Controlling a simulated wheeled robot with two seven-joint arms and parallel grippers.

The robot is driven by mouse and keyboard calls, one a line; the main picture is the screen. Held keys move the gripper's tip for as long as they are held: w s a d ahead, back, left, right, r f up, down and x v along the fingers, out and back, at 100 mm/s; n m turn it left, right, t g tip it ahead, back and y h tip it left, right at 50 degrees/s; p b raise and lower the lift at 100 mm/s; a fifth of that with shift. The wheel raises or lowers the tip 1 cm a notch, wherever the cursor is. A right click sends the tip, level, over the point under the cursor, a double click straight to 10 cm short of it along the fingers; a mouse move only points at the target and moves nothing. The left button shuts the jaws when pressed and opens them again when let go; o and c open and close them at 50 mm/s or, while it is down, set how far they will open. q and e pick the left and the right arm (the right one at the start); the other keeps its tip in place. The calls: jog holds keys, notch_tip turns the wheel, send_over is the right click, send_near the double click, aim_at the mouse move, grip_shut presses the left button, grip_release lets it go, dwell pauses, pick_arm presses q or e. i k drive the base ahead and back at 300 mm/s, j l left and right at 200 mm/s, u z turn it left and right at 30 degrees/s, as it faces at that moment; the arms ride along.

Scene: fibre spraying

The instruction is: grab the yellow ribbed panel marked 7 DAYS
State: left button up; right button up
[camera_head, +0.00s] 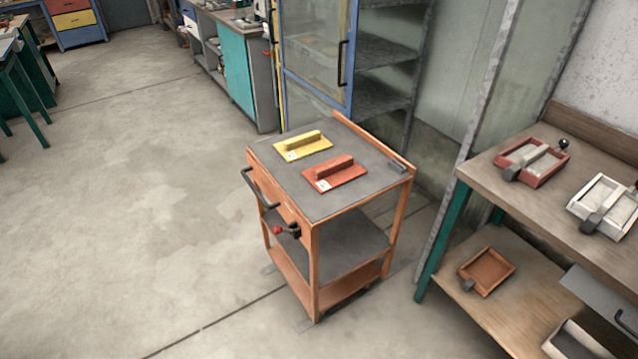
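A yellow panel (315,148) with a raised yellow rib lies flat on the grey top of an orange cart (352,205). A small white label shows at its near left corner, but its writing is too small to read. A similar red panel (347,178) with a raised rib and a white label lies beside it, nearer and to the right, with a narrow gap between them. Neither of my grippers is in view.
A workbench (487,172) at the right bears a red tray (516,168) and a white tray (590,192). An orange tray (487,262) sits on its lower shelf. A blue-framed cabinet (350,80) stands behind the cart. The floor (130,220) to the left is clear.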

aim_at(294, 149)
jog(key=i+j+z, duration=0.15)
jog(key=z, duration=0.25)
jog(key=i+j+z, duration=0.15)
jog(key=j+z, duration=0.2)
jog(key=i+j+z, duration=0.1)
jog(key=z, duration=0.3)
jog(key=j+z, duration=0.4)
